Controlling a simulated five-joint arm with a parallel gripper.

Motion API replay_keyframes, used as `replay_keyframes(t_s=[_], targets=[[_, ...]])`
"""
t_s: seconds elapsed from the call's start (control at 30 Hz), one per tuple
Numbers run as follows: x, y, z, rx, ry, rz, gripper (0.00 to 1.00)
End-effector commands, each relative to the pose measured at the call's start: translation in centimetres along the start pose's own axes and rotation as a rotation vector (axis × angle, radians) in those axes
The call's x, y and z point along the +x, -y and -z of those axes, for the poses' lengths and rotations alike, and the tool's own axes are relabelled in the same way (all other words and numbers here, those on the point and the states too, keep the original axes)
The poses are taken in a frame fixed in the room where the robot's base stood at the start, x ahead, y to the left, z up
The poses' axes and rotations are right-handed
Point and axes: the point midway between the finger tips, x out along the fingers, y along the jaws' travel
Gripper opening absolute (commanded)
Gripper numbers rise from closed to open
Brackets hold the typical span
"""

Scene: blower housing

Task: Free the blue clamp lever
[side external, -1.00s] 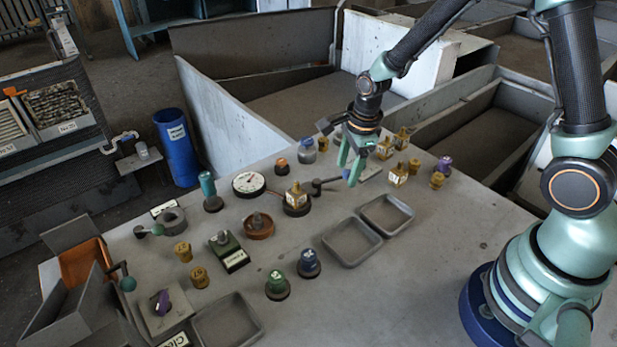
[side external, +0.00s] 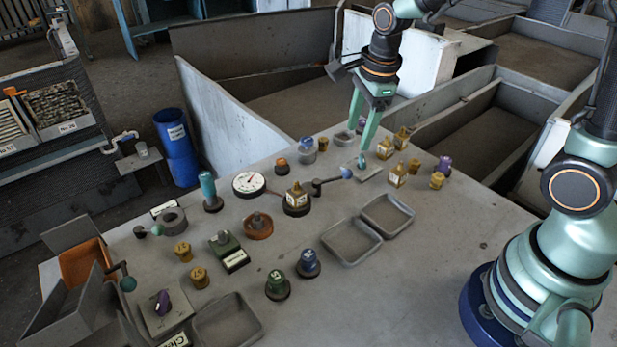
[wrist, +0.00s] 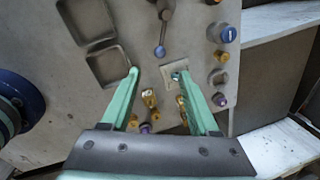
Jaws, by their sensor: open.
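The blue clamp lever has a dark arm and a blue knob at its end (side external: 346,172). It lies beside a round dark base that carries a brass block with a white label (side external: 296,196). In the wrist view the lever's blue knob (wrist: 160,51) is just beyond my fingertips, at top centre. My gripper (side external: 359,139) is open and empty, above the table and behind the knob in the side view. Its two green fingers are well apart in the wrist view (wrist: 160,73). Nothing is between the fingertips at their height.
A small plate with a teal knob (side external: 362,162) is close behind the lever. Several brass pieces (side external: 397,176) stand to its right. Two grey trays (side external: 351,243) lie in front. A dial gauge (side external: 249,183) is to the left. The tabletop between the trays and dial is partly clear.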

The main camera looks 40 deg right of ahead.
Motion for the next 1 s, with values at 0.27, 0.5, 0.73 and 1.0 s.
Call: replay_keyframes(t_s=[0.27, 0.5, 0.73, 1.0], targets=[[0.0, 1.1, -0.4, -0.087, -0.007, -0.020, 0.00], [0.1, 5.5, -2.0, -0.558, -0.012, -0.143, 0.00], [0.8, 9.1, -3.3, -1.083, 0.052, -0.285, 0.00], [2.0, 11.2, -4.1, -1.641, 0.213, -0.418, 0.00]])
